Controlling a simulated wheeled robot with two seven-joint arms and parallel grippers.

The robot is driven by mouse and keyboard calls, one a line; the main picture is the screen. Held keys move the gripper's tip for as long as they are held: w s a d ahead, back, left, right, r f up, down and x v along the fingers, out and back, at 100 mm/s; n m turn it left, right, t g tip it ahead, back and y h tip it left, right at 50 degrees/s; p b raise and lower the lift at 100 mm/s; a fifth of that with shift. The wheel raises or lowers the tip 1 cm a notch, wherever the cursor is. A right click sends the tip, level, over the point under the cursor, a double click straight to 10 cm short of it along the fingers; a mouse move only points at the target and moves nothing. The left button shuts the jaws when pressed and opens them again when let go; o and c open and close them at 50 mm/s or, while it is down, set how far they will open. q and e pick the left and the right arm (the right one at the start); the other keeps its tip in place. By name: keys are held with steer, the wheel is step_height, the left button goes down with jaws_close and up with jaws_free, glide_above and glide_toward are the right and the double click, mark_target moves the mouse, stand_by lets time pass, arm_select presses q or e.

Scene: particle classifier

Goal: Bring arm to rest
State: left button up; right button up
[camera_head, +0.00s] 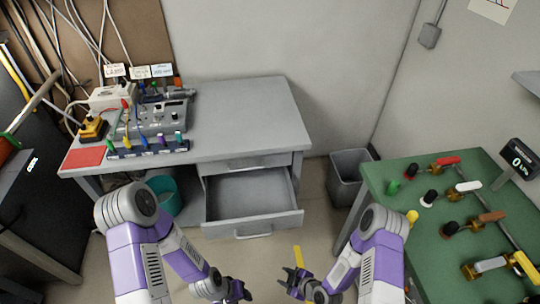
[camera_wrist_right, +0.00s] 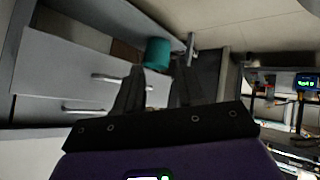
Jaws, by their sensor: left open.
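My left gripper (camera_head: 236,289) is low in the head view, in front of the desk, with its jaws open and nothing seen between them. My right gripper (camera_head: 291,277) is a little to the right of it, at the lower middle. In the right wrist view the two dark fingers of my right gripper (camera_wrist_right: 160,78) stand apart with nothing between them. Both my purple and white arms are bent and reach down into the space in front of the desk. Neither gripper touches the furniture.
The grey desk (camera_head: 245,118) has an open, empty drawer (camera_head: 250,192). A teal bin (camera_head: 163,192) stands under the desk and a grey bin (camera_head: 347,178) beside it. A green workbench (camera_head: 400,172) with valves is close to my right arm. A yellow strip (camera_head: 298,256) shows near my right gripper.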

steer(key=s+d+r+m+g+h, duration=0.3)
steer(key=s+r+m+g, duration=0.3)
steer(key=m, duration=1.1)
steer(key=s+d+r, duration=0.1)
steer(key=s, duration=0.2)
steer(key=shift+r+p, duration=0.35)
steer(key=shift+p, duration=0.05)
